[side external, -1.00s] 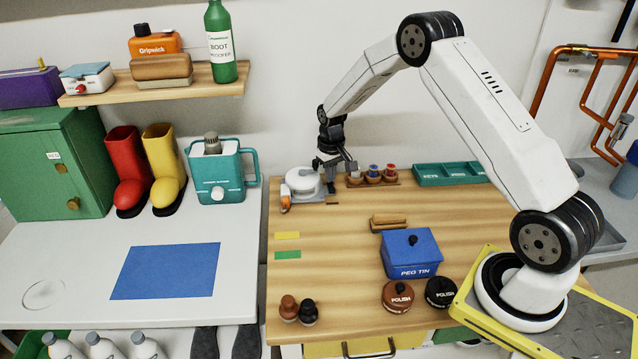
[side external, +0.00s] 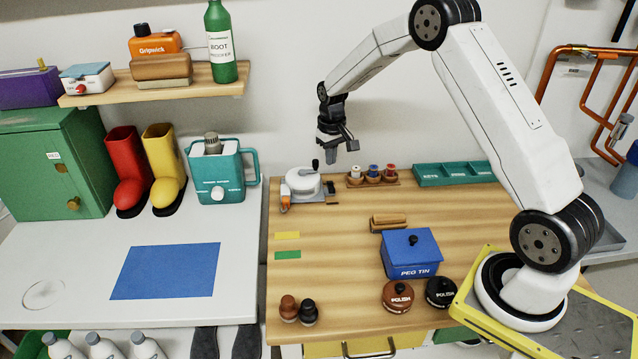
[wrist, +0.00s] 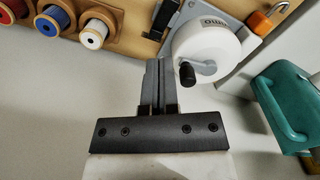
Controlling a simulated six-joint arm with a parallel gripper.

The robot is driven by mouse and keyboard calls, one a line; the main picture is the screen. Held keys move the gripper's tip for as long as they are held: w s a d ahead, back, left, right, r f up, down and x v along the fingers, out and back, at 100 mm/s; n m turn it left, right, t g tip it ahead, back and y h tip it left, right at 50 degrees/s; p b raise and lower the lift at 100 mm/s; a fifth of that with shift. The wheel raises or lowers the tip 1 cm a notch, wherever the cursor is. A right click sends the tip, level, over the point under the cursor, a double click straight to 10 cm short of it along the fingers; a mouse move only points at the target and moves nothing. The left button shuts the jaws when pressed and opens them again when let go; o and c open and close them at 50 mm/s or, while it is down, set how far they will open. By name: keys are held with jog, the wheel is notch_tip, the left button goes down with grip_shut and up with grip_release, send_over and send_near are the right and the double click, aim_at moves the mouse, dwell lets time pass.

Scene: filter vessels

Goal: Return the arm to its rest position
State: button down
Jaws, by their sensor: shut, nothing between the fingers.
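My gripper (side external: 341,150) hangs in the air above the back edge of the wooden bench, pointing down. Its fingers are together with nothing between them; they also show closed in the wrist view (wrist: 158,75). Below it in the side view, a white round device with a dark crank knob (side external: 303,182) stands on the bench, apart from the fingers. In the wrist view this white device (wrist: 207,48) lies just beyond and to the right of the fingertips.
A rack of thread spools (side external: 373,174) stands right of the white device, and a teal tray (side external: 455,173) further right. The blue peg tin (side external: 411,256) and polish tins (side external: 397,297) are nearer. A teal jug-like container (side external: 216,175) stands left. Air around my gripper is clear.

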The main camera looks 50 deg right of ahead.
jog(key=shift+r, duration=0.25)
jog(key=s+a+r+n+t, duration=0.1)
jog(key=s+a+r, duration=0.1)
jog(key=s+a, duration=0.6)
jog(key=s+a+r+n+t, duration=0.1)
jog(key=s+a+r+n, duration=0.1)
jog(key=s+a, duration=0.6)
jog(key=s+r, duration=0.1)
jog(key=s, duration=0.4)
jog(key=shift+s+a+t, duration=0.25)
jog(key=shift+a+t, duration=0.05)
